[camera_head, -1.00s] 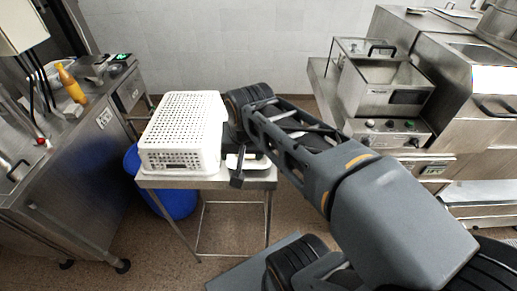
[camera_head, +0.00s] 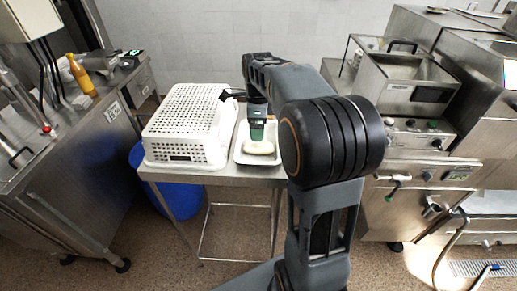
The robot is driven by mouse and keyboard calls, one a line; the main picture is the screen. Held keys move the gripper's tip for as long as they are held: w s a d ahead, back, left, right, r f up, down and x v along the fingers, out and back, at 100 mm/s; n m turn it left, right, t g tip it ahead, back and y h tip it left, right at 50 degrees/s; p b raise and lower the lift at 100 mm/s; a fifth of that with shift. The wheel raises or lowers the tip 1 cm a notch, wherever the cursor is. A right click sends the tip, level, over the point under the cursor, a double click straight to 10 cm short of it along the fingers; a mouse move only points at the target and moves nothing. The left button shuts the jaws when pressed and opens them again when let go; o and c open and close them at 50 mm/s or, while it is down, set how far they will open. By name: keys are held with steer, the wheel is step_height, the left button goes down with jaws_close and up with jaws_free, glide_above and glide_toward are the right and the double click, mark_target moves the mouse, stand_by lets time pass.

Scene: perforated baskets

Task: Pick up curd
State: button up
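The curd seems to be the pale rounded block (camera_head: 260,147) lying in a white shallow tray (camera_head: 242,157) on the small steel table (camera_head: 215,175). My gripper (camera_head: 257,133) points down over the tray, right at the far side of the block. A green part shows at its end. The fingers are small and partly hidden, so I cannot tell whether they touch the block or how far apart they are.
A white perforated basket (camera_head: 190,125) stands upside down on the table, close left of the tray. A blue bin (camera_head: 172,196) is beneath. A steel counter with an orange bottle (camera_head: 81,75) is at left; a fryer (camera_head: 407,85) is at right.

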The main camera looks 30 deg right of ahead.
mark_target(259, 144)
steer(key=shift+s+d+f+p, duration=0.1)
steer(key=shift+f+p, duration=0.3)
steer(key=shift+f, duration=3.9)
steer(key=shift+c, duration=0.5)
steer(key=c, duration=1)
steer(key=shift+r, duration=0.1)
steer(key=shift+r, duration=0.5)
step_height(259, 144, up, 2)
steer(key=shift+r, duration=0.2)
steer(key=s+d+r+b, duration=0.2)
steer(key=s+d+r, duration=0.3)
steer(key=s+r, duration=0.4)
steer(key=s, duration=0.4)
steer(key=shift+d+r, duration=0.2)
steer(key=shift+r, duration=0.05)
